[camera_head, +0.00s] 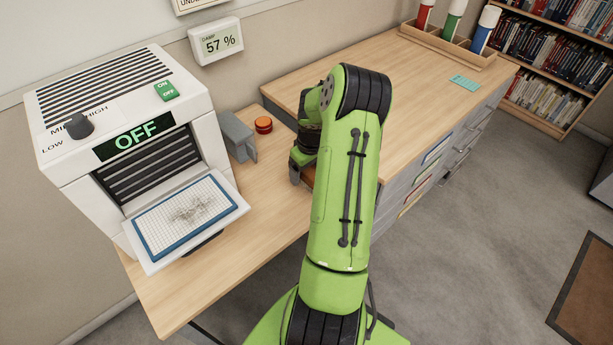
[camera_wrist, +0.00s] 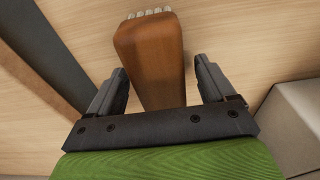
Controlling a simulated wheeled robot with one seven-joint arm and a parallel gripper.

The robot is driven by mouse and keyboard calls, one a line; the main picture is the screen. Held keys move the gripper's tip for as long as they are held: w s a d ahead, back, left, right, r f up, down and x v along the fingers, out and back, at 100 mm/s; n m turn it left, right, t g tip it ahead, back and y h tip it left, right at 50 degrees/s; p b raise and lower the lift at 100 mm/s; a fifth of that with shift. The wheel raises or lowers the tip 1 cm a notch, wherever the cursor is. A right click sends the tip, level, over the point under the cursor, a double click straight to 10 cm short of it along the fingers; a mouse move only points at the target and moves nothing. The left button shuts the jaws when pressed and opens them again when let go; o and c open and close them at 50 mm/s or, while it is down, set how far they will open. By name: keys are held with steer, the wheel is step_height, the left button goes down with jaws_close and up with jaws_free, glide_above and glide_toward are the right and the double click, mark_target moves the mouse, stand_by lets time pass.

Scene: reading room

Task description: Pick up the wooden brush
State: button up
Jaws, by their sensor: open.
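The wooden brush (camera_wrist: 153,58) shows in the wrist view as a brown wooden block with a row of pale bristle tufts at its far end. It lies over the light wood tabletop. My gripper (camera_wrist: 166,88) is open, with one dark finger on each side of the brush and a visible gap at each side. In the head view my gripper (camera_head: 298,168) is low over the desk, partly behind my green arm. A small brown patch beside it may be the brush; most of it is hidden there.
A white machine (camera_head: 130,130) reading OFF stands left, its tray (camera_head: 232,207) pulled out. A raised wooden counter (camera_head: 420,90) is right, with a rack of colored tubes (camera_head: 447,41).

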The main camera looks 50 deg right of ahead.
steer(key=shift+w+f, duration=0.1)
steer(key=shift+f, duration=0.75)
steer(key=shift+r, duration=0.1)
steer(key=shift+c, duration=1)
steer(key=c, duration=0.9)
step_height(320, 180, up, 10)
steer(key=p, duration=0.2)
steer(key=shift+p, duration=0.35)
